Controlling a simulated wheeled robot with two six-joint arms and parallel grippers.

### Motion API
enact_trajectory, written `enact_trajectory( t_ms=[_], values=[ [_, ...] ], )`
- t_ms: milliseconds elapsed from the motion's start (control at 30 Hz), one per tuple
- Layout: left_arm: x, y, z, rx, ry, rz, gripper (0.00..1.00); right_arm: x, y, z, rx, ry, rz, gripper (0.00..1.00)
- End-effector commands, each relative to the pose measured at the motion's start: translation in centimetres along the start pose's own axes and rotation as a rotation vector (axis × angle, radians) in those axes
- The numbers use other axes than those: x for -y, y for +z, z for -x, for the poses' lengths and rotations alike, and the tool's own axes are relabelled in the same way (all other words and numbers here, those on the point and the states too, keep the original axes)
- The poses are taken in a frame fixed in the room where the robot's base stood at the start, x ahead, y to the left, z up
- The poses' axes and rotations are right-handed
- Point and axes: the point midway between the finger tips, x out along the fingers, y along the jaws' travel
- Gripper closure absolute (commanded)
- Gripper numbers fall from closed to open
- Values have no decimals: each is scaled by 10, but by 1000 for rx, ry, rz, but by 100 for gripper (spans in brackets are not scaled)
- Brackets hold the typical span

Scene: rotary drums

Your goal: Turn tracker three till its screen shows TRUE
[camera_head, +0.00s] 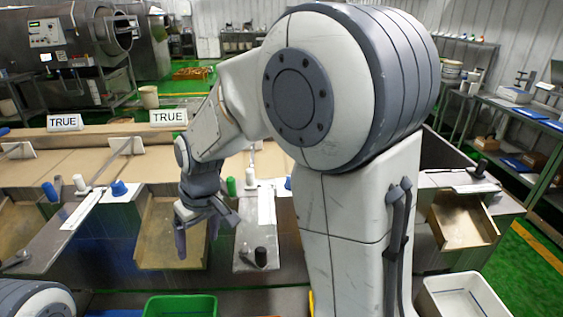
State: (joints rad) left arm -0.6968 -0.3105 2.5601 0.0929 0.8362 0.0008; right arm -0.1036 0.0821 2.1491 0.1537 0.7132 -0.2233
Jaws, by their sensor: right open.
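Two small white screens stand on the back ledge, one screen (64,122) at the left and another screen (169,117) to its right, both reading TRUE. No third screen shows; my right arm covers much of the middle and right, and I cannot tell which unit is tracker three. My right gripper (197,236) is open and empty, fingers pointing down over a brown tray (158,228). To its right is a grey plate with a black knob (260,257), apart from the fingers. My left gripper is not in view.
Coloured knobs stand along the bench, among them a blue knob (118,188) and a green knob (231,187). A green bin (180,306) and a white bin (462,296) are in front. Another black knob (480,168) is at the right.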

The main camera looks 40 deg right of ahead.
Motion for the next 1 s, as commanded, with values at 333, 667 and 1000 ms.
enact_trajectory(
  t_ms=[333,667,1000],
  values=[
    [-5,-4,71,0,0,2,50,-284,-54,49,-162,170,-392,17],
    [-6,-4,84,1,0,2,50,-358,-34,46,-193,224,-474,17],
    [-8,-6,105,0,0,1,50,-372,-43,-12,-191,223,-471,17]
  ],
)
